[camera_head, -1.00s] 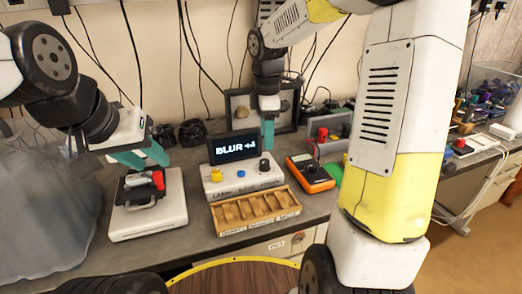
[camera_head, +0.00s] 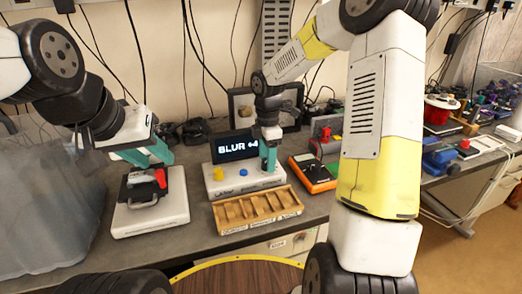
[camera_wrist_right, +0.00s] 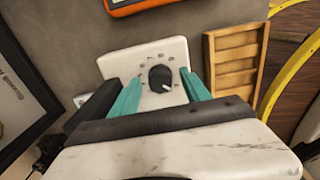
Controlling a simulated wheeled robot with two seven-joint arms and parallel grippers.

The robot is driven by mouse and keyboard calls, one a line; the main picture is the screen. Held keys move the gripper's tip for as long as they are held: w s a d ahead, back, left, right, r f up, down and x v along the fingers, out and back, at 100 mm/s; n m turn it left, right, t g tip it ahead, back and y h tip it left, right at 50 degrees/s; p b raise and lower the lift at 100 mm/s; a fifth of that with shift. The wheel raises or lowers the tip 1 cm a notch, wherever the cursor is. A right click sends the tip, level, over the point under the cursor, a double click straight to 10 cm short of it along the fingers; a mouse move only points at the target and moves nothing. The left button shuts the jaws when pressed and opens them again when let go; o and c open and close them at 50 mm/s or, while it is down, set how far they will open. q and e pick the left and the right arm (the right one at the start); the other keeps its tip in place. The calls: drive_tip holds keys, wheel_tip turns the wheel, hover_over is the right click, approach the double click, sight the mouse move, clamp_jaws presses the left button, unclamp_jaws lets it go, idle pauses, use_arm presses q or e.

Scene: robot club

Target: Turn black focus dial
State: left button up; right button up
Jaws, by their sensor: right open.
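The black focus dial (camera_wrist_right: 160,78) sits on the white control box (camera_head: 232,187). In the right wrist view it shows from above, with a white pointer mark and small marks around it. In the head view my right gripper hides it. My right gripper (camera_head: 269,163) is open, pointing down over the dial, with one teal finger on each side and a visible gap to each. The box's screen (camera_head: 235,147) reads "BLUR" with a small sign and digit. My left gripper (camera_head: 153,160) looks open and empty, above a black device with a red part (camera_head: 160,178).
The box also carries a yellow knob (camera_head: 219,173) and a blue button (camera_head: 243,172). A wooden compartment tray (camera_head: 258,208) lies in front of it. An orange meter (camera_head: 313,172) is close on the right. A white base (camera_head: 150,218) under the black device stands at the left.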

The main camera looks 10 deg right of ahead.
clamp_jaws()
drive_tip(key=shift+m, duration=0.3)
drive_tip(key=m, duration=1.1)
drive_tip(key=shift+m, duration=0.4)
drive_tip(key=m, duration=1.1)
drive_tip(key=shift+m, duration=0.3)
